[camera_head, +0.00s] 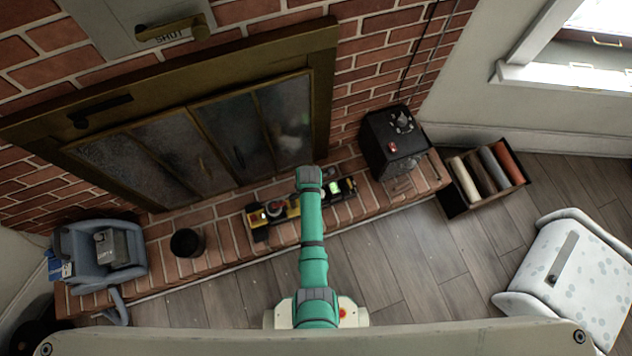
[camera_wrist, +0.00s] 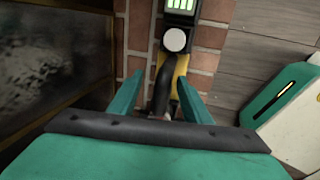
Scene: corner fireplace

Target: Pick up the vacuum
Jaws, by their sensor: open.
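The vacuum is a yellow and black handheld machine (camera_head: 268,215). It lies lengthwise on the brick hearth in the head view, partly hidden behind my teal arm. In the wrist view its body (camera_wrist: 174,41) shows a lit green display and a round pale part at the top. A dark curved handle runs down from there. My gripper (camera_wrist: 158,92) is open, with one teal finger to each side of the dark handle. Whether a finger touches the vacuum, I cannot tell. In the head view my gripper is hidden behind the end of my arm.
The glass-doored fireplace (camera_head: 205,145) stands close behind the hearth. A crate of rolls (camera_head: 455,205) and a spotted seat (camera_head: 590,280) stand right. Wood floor between is clear.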

